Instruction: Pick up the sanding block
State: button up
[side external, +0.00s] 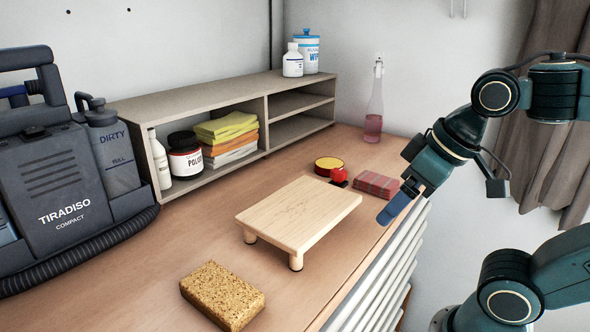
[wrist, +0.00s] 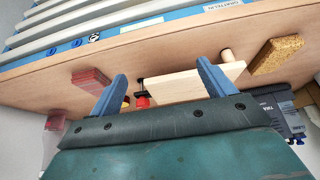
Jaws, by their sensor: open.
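A speckled tan, cork-like block (side external: 222,296), which looks like the sanding block, lies flat at the front of the bench. It also shows at the upper right of the wrist view (wrist: 277,55). A red striped block (side external: 376,184) lies near the bench's right edge; it is at the left in the wrist view (wrist: 91,78). My gripper (side external: 397,200) is open and empty, by the right edge of the bench, away from the cork-like block. Its two blue fingers (wrist: 162,72) are apart in the wrist view, with nothing held between them.
A low wooden stand (side external: 300,212) sits mid-bench between my gripper and the cork-like block. Behind it are a yellow round tin (side external: 328,164), a red knobbed item (side external: 339,175) and a pink-liquid bottle (side external: 374,112). A shelf (side external: 210,100) and grey machine (side external: 55,175) stand left.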

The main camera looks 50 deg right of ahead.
jog(key=w+a+r+g, duration=0.1)
jog(key=w+a+r, duration=0.3)
notch_tip(320, 180, up, 3)
jog(key=g, duration=0.4)
send_over(223, 290)
jog(key=shift+w+f, duration=0.1)
jog(key=shift+f, duration=0.05)
jog(key=shift+f, duration=0.1)
jog(key=shift+f, duration=4.2)
jog(key=shift+f, duration=0.1)
jog(key=shift+f, duration=2.5)
jog(key=shift+c, duration=0.4)
